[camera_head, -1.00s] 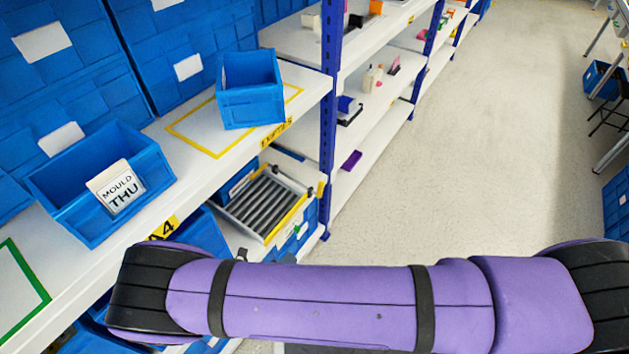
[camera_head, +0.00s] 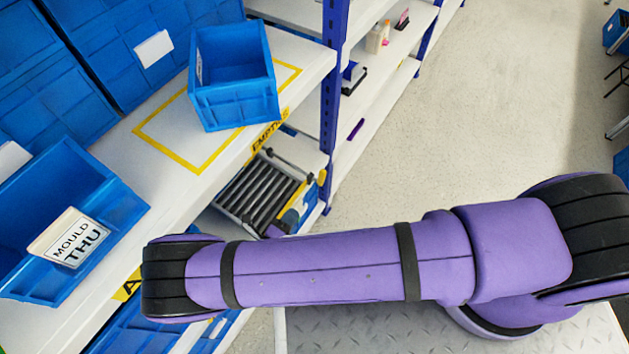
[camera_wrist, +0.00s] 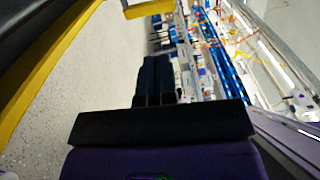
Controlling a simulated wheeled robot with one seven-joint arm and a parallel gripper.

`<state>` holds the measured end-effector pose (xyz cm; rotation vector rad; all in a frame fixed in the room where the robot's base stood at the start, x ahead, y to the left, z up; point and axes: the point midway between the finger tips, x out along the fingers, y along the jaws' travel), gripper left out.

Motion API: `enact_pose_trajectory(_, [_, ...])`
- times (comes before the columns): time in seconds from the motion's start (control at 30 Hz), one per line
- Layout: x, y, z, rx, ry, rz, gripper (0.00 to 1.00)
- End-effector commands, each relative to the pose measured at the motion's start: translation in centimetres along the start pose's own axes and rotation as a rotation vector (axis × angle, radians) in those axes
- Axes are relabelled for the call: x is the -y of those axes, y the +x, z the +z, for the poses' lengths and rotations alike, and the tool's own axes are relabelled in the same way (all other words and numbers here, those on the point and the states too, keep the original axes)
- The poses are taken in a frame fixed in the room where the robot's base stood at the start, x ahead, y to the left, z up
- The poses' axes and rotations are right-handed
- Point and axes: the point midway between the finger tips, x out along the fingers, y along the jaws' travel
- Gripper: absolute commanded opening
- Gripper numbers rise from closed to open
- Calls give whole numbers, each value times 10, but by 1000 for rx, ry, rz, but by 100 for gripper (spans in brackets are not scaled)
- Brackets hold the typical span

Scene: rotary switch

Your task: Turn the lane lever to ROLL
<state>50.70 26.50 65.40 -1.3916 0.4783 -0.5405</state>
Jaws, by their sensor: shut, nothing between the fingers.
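The roller lane (camera_head: 258,192), a row of grey rollers, sits on the lower shelf under the yellow-marked board in the head view. A small dark part (camera_head: 275,231) shows at its near end, just above my arm; I cannot tell whether it is the lane lever. No ROLL marking is readable. My gripper (camera_wrist: 154,60) shows in the wrist view with its dark fingers together and nothing between them. The head view does not show my gripper, only my purple arm across the bottom.
A blue bin (camera_head: 235,105) stands on the upper shelf in a yellow outline. Another blue bin (camera_head: 108,215) with a MOULD THU card is at the left. A blue rack post (camera_head: 333,90) rises right of the lane. The pale floor (camera_head: 470,130) is open to the right.

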Motion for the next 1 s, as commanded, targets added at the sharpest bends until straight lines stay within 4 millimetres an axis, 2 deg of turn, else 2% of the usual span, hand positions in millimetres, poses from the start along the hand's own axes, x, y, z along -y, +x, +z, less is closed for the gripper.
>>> enact_pose_trajectory(0.17, [0,11,0,0,-1,-3,0])
enact_pose_trajectory(0.7, [0,106,0,-1,-1,-2,0])
enact_pose_trajectory(0.9, [0,130,0,-1,0,-1,0])
enact_pose_trajectory(1.0, [0,137,0,-1,0,-1,0])
